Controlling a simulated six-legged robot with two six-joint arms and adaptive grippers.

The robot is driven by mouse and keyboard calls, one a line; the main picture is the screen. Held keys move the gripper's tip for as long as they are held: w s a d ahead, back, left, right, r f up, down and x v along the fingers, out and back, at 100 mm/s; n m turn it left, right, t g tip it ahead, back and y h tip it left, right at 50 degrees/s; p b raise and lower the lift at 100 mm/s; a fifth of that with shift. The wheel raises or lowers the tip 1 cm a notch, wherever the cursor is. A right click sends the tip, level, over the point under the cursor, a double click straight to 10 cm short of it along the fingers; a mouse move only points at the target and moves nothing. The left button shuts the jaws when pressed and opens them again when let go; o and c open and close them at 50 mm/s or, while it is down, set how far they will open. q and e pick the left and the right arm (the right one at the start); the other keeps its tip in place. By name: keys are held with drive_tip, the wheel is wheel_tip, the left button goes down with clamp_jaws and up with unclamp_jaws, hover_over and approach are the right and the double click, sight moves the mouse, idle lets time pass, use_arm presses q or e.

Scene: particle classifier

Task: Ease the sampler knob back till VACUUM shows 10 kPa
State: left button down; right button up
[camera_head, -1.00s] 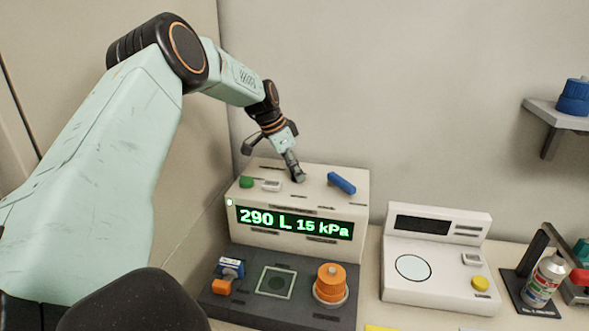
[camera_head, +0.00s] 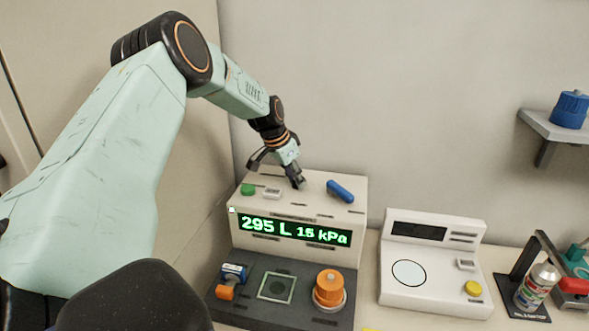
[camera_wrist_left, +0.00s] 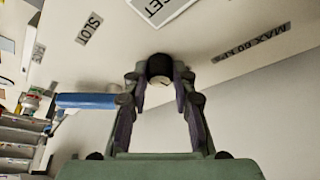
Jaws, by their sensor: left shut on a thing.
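The sampler (camera_head: 262,250) is a cream box whose green display (camera_head: 294,230) reads 295 L and 15 kPa. My left gripper (camera_head: 297,183) reaches down onto its top, behind the display. In the left wrist view my left gripper (camera_wrist_left: 160,82) is shut on a small round knob (camera_wrist_left: 158,68) with a dark rim and a pale face, between its fingertips. A label by the knob appears to read MAX 60 kPa. In the head view the gripper hides the knob. My right gripper is not in view.
On the sampler's top are a green button (camera_head: 248,190), a small white switch (camera_head: 272,193) and a blue handle (camera_head: 340,191). An orange knob (camera_head: 329,287) stands on the dark front base. A white instrument (camera_head: 434,265) and a spray can (camera_head: 537,286) stand to the right.

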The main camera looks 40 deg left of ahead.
use_arm(q)
drive_tip(key=shift+w+r+n+y+p, duration=0.15)
drive_tip(key=shift+n+y+p, duration=0.15)
drive_tip(key=shift+n+p, duration=0.55)
drive_tip(key=c, duration=1.1)
unclamp_jaws()
drive_tip(key=v, duration=1.2)
drive_tip(key=shift+s+d, duration=0.15)
drive_tip(key=shift+s, duration=0.05)
